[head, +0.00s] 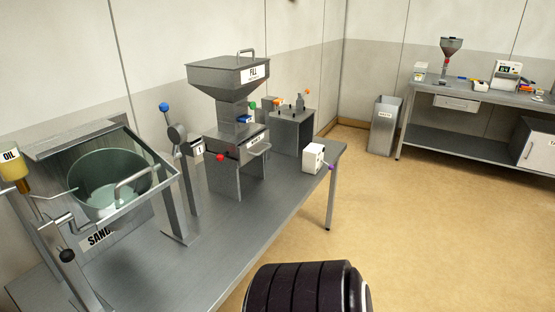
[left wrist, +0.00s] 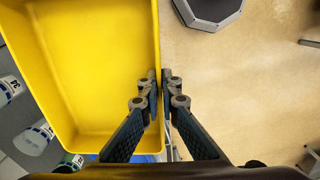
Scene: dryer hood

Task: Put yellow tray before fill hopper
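The yellow tray (left wrist: 95,60) fills the left half of the left wrist view, and its inside looks empty. My left gripper (left wrist: 162,85) has one finger on each side of the tray's right wall, closed on it. Neither the tray nor my left gripper shows in the head view. The fill hopper (head: 228,77) is a grey metal funnel box with a FILL label and a lid handle, standing on the steel bench (head: 240,235) in the head view. My right gripper is in neither view.
A hopper with a glass-like bowl (head: 100,180) is at the bench's left, and a white box (head: 314,158) near its right end. A bin (head: 383,125) and a second bench (head: 470,100) stand behind. White labelled containers (left wrist: 35,138) lie beside the tray. Open floor (head: 420,230) is at right.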

